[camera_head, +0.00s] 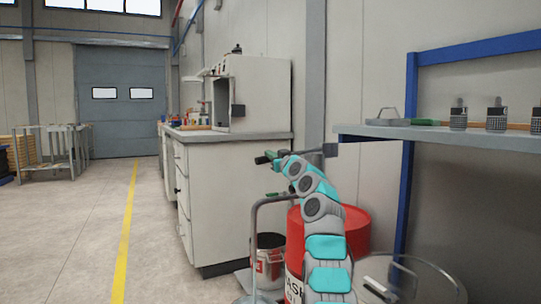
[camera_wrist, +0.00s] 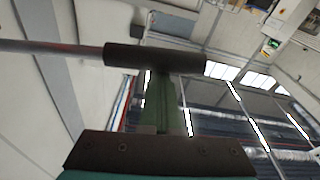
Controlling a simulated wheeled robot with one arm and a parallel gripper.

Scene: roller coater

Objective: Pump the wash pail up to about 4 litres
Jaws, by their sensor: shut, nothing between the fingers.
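The grey wash pail (camera_head: 270,258) with a red label stands on the floor left of the red drum (camera_head: 357,228). A curved metal pipe (camera_head: 256,225) runs down at the pail; the water level inside cannot be seen. My gripper (camera_head: 264,159) has green fingers, shut, above and left of the drum. In the wrist view my gripper (camera_wrist: 162,100) has its fingertips close against a dark grip (camera_wrist: 150,58) on a metal rod (camera_wrist: 50,47), apparently the pump handle. The fingers are not around the grip; whether they touch it is unclear.
A white cabinet with a grey worktop (camera_head: 230,136) stands behind the pail. Open floor with a yellow line (camera_head: 126,230) lies left.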

